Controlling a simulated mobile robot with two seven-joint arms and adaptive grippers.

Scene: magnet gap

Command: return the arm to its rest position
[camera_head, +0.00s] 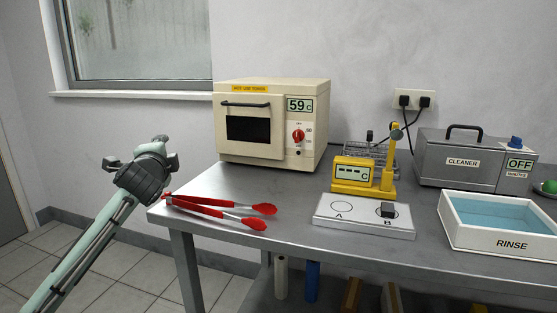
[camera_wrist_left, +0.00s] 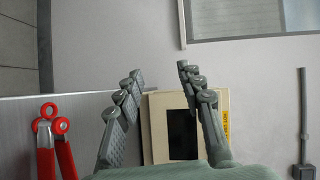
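My left arm rises from the lower left in the head view. My left gripper (camera_head: 141,163) is in the air beyond the table's left edge, beside the red tongs. In the left wrist view its two fingers (camera_wrist_left: 160,72) stand apart with nothing between them. My right gripper is in neither view.
Red-handled tongs (camera_head: 222,208) lie at the left end of the metal table (camera_head: 285,236); they also show in the wrist view (camera_wrist_left: 55,140). Left of the table is free floor.

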